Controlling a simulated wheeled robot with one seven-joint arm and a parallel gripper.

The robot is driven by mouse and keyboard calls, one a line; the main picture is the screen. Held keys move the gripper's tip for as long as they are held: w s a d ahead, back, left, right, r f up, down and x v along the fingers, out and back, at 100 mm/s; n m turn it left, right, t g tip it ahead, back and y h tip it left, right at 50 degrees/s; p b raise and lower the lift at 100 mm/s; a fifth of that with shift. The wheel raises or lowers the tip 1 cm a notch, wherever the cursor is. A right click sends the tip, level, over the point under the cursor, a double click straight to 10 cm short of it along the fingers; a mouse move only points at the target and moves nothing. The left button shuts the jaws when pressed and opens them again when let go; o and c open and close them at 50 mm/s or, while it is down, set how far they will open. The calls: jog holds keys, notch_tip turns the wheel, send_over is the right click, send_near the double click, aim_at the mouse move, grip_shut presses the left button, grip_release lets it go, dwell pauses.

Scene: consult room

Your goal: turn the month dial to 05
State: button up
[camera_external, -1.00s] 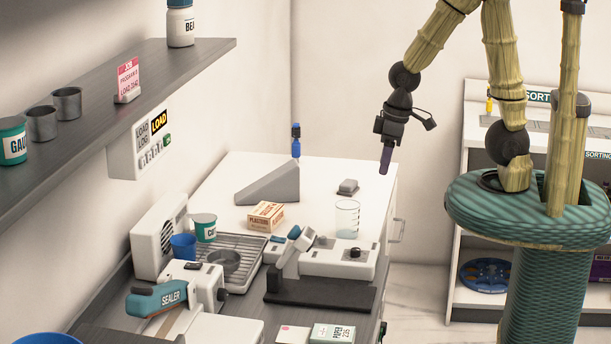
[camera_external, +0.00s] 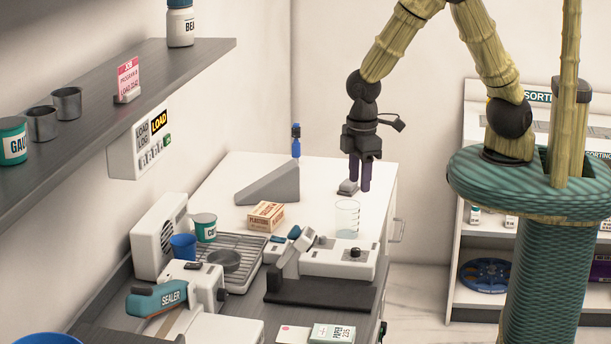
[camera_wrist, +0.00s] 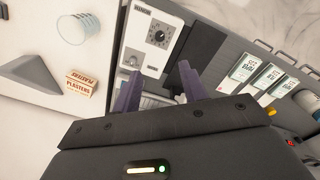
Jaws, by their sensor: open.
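A white device (camera_external: 340,262) with a dark base and lever stands on the counter. It carries a black round dial (camera_external: 354,253) and a grey knob (camera_external: 322,242). In the wrist view the black dial (camera_wrist: 159,37) has marks around it, too small to read. My gripper (camera_external: 360,187) points down above the far part of the white counter, beyond the beaker. Its two purple fingers are apart and empty; in the wrist view (camera_wrist: 158,74) the device lies ahead of them.
A glass beaker (camera_external: 347,219) stands just beyond the device. A plasters box (camera_external: 265,216), grey wedge (camera_external: 268,184) and small grey block (camera_external: 347,188) are on the counter. A sealer (camera_external: 170,297) and wire rack (camera_external: 243,268) stand left. A LOAD LOG panel (camera_external: 139,150) hangs under the shelf.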

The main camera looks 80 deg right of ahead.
aim_at(356, 249)
jog(key=f+b, duration=0.1)
jog(key=f, duration=0.4)
jog(key=f+b, duration=0.1)
jog(key=f, duration=0.5)
jog(key=f+b, duration=0.1)
jog(key=f, duration=0.5)
jog(key=shift+w+d+f+b, duration=0.2)
jog(key=shift+d+f+b, duration=0.05)
jog(key=shift+d+b, duration=0.05)
grip_shut()
